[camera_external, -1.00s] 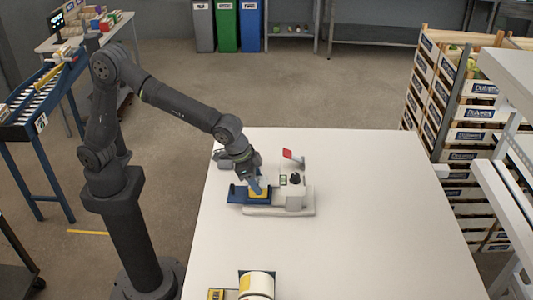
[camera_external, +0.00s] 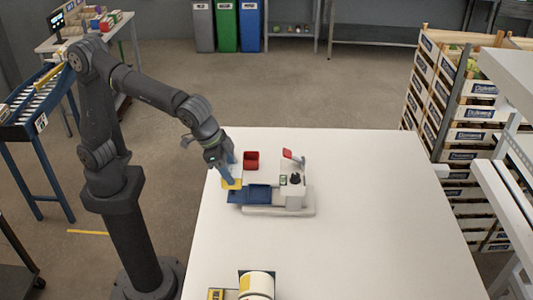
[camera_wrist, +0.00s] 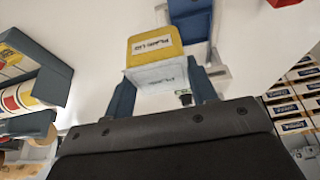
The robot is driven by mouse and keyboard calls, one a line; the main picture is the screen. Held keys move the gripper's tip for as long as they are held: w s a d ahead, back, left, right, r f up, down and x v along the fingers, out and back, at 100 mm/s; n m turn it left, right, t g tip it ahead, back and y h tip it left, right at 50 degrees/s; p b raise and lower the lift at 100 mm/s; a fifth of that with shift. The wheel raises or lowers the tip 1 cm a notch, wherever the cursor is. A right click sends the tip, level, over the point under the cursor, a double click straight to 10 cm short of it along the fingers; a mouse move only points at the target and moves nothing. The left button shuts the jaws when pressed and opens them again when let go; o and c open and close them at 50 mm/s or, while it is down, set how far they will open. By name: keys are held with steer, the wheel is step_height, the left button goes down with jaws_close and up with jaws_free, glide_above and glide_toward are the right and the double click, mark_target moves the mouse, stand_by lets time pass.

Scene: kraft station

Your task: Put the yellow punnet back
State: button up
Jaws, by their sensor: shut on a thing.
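The yellow punnet (camera_external: 231,184) is held between the blue fingers of my gripper (camera_external: 229,176), just left of the blue tray (camera_external: 257,194) of the white machine. In the wrist view the yellow punnet (camera_wrist: 155,45) sits between the two fingertips (camera_wrist: 165,85) of my gripper, with a printed label on it and a pale face towards the camera. My gripper is shut on it. I cannot tell how high it is above the table. The blue tray looks empty in the external view; part of it also shows in the wrist view (camera_wrist: 190,22).
A red punnet (camera_external: 251,160) stands behind the tray. The white machine (camera_external: 297,198) has a red-ended lever (camera_external: 292,155). A white roll unit (camera_external: 257,285) stands at the table's near edge. Stacked crates (camera_external: 460,130) stand right. The white table's middle (camera_external: 380,220) is clear.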

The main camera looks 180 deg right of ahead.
steer(key=s+a+f, duration=0.3)
steer(key=s+a, duration=0.1)
steer(key=s, duration=0.4)
steer(key=s+a+f, duration=0.2)
steer(key=s+a, duration=0.3)
steer(key=s, duration=0.3)
steer(key=s+a+f, duration=0.3)
steer(key=s+a, duration=0.1)
steer(key=s, duration=0.4)
steer(key=shift+s+f, duration=0.15)
steer(key=shift+f, duration=2.15)
steer(key=shift+f, duration=0.75)
steer(key=o, duration=1.1)
steer(key=shift+r, duration=4)
